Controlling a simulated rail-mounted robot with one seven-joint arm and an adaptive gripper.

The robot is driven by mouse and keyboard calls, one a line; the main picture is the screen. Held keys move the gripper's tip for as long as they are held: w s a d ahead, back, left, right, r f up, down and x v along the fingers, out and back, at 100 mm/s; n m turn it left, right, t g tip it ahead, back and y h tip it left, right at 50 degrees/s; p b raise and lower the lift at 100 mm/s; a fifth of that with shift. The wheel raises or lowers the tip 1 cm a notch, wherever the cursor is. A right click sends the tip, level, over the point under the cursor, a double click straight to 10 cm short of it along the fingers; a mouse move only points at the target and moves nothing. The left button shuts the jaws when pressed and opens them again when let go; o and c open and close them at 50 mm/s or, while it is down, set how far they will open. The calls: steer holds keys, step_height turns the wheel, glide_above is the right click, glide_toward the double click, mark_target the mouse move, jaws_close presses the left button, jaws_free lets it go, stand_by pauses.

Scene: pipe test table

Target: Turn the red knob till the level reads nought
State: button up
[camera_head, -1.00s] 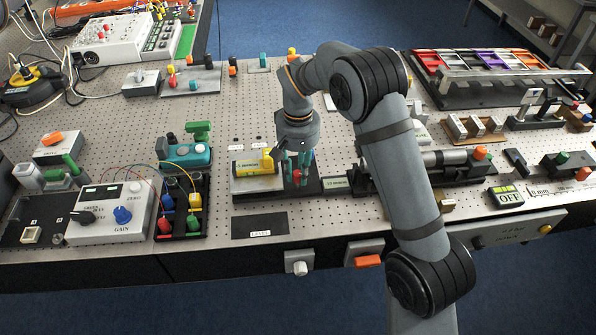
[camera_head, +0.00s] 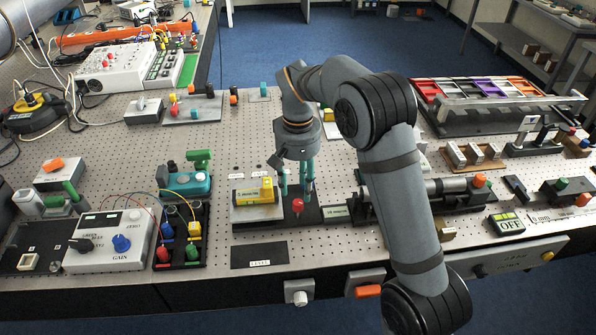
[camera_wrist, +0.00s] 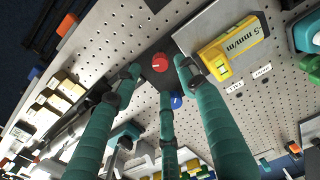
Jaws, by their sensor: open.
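The red knob (camera_head: 297,205) stands on a dark base plate beside the yellow level (camera_head: 254,192), which lies on a grey block. My gripper (camera_head: 297,188) has teal fingers pointing down, open, just above the knob and apart from it. In the wrist view, the red knob (camera_wrist: 160,62) shows uncovered between the spread fingertips (camera_wrist: 160,76). The yellow level also shows there (camera_wrist: 228,52), with a green vial; its bubble is too small to read.
A blue knob (camera_wrist: 176,101) shows near one finger in the wrist view. Left of the level stand a black rack with coloured knobs (camera_head: 181,235) and a white GAIN box (camera_head: 110,240). A grey cylinder rig (camera_head: 445,188) lies to the right. A dark LEVEL plate (camera_head: 258,254) lies in front.

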mark_target(298, 203)
steer(key=shift+r, duration=2.8)
